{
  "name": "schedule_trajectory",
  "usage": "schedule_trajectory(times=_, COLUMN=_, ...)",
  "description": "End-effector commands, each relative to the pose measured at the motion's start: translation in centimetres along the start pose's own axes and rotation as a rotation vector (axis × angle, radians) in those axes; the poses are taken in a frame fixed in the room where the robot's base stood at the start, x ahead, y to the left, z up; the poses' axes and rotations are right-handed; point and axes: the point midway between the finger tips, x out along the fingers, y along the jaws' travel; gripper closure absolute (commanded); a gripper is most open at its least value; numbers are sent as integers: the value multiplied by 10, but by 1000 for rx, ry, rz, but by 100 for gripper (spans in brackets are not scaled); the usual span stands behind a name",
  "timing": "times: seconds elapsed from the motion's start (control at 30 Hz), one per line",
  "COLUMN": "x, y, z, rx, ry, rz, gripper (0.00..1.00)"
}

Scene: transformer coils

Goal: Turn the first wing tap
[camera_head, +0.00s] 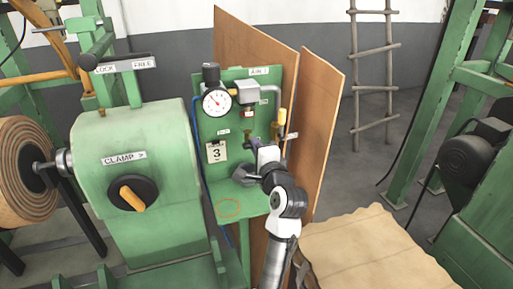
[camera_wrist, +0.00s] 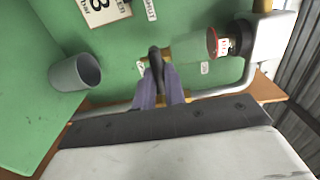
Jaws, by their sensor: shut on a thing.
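In the head view my gripper (camera_head: 254,144) is at the lower right of the green panel (camera_head: 204,128), under the pipework. There the gripper and arm hide most of the tap. Which way the wing points is hard to judge, as the fingers cover part of it.
The panel carries a round gauge (camera_head: 216,103), a card marked 3 (camera_head: 216,153) and a yellow-topped fitting (camera_head: 282,117). A brown board (camera_head: 321,125) stands right of the panel.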

Motion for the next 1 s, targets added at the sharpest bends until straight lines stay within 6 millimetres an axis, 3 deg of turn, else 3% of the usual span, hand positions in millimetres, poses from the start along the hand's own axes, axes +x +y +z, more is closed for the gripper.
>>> schedule_trajectory(times=0.13, x=0, y=0, z=-1, rx=2, ry=2, rz=-1, gripper=100)
schedule_trajectory(times=0.17, x=0, y=0, z=-1, rx=1, ry=2, rz=-1, gripper=84)
schedule_trajectory(times=0.3, x=0, y=0, z=-1, rx=1, ry=1, rz=0, gripper=66)
schedule_trajectory(times=0.67, x=-5, y=1, z=-1, rx=-1, ry=1, rz=-1, gripper=66)
schedule_trajectory(times=0.77, x=-17, y=3, z=-1, rx=-2, ry=1, rz=-1, gripper=66)
schedule_trajectory(times=1.0, x=-71, y=4, z=-2, rx=-2, ry=5, rz=-2, gripper=66)
